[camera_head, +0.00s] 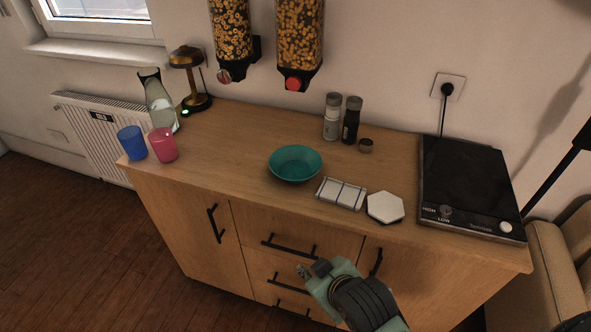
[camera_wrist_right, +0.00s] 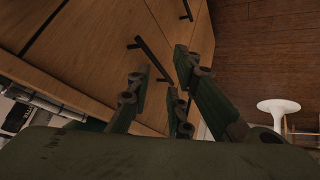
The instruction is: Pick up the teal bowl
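The teal bowl (camera_head: 295,163) stands upright on the wooden counter, near the middle, and looks empty. My right gripper (camera_head: 313,268) is in front of the cabinet drawers, below the counter top and apart from the bowl. In the right wrist view my right gripper's fingers (camera_wrist_right: 165,78) are spread apart with nothing between them. Cabinet fronts and a dark handle show beyond them. The bowl is not in the right wrist view. My left gripper is not in either view.
A white rack (camera_head: 341,193) and white hexagonal coaster (camera_head: 385,207) lie right of the bowl. Shakers (camera_head: 351,120) stand behind it. A pink cup (camera_head: 163,144) and blue cup (camera_head: 132,142) stand left. A black hob (camera_head: 468,185) is at right. Dispensers (camera_head: 298,40) hang above.

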